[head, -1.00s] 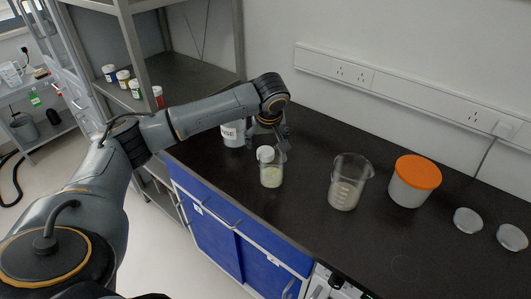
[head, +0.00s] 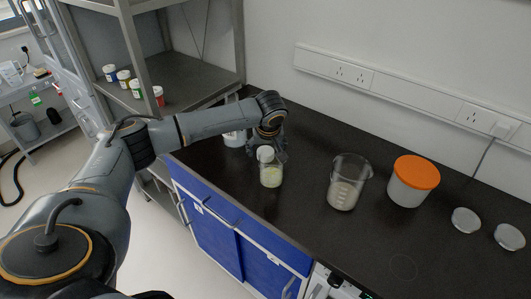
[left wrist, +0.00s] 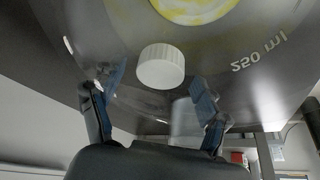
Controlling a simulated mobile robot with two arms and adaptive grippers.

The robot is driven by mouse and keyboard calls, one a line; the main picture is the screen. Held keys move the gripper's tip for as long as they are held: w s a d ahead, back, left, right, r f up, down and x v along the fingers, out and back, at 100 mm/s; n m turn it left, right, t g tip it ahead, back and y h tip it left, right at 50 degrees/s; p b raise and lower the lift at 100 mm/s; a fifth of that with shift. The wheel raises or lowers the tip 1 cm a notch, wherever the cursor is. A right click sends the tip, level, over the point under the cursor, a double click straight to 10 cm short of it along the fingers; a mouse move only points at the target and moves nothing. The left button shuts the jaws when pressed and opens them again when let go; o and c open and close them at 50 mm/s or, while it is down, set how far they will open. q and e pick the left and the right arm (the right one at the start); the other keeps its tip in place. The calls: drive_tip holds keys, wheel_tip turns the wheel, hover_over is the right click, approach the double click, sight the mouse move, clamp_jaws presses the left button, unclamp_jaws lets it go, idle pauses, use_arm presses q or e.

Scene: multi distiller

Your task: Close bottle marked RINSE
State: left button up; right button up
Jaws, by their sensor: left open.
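A white bottle (head: 234,138) stands at the back left of the bench, partly hidden behind my left arm; its label is not readable now. A white ribbed cap (head: 265,153) shows at the top of a small glass vessel (head: 271,177) with pale yellow contents. My left gripper (head: 279,152) is open just behind and right of the cap, close to the vessel. In the left wrist view the cap (left wrist: 161,66) lies ahead of the open fingers (left wrist: 155,100), near glass marked 250 ml. I cannot tell whether the fingers touch anything. My right gripper is not in view.
A glass beaker (head: 348,182) and a white tub with an orange lid (head: 416,172) stand to the right. Two round discs (head: 466,220) (head: 511,237) lie at the far right. A metal shelf (head: 190,83) stands at the left. The bench's front right is clear.

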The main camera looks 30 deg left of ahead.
use_arm(q)
drive_tip(key=c, duration=0.9)
drive_tip(key=shift+c, duration=0.2)
wheel_tip(320, 180, up, 10)
drive_tip(key=shift+b, duration=0.4)
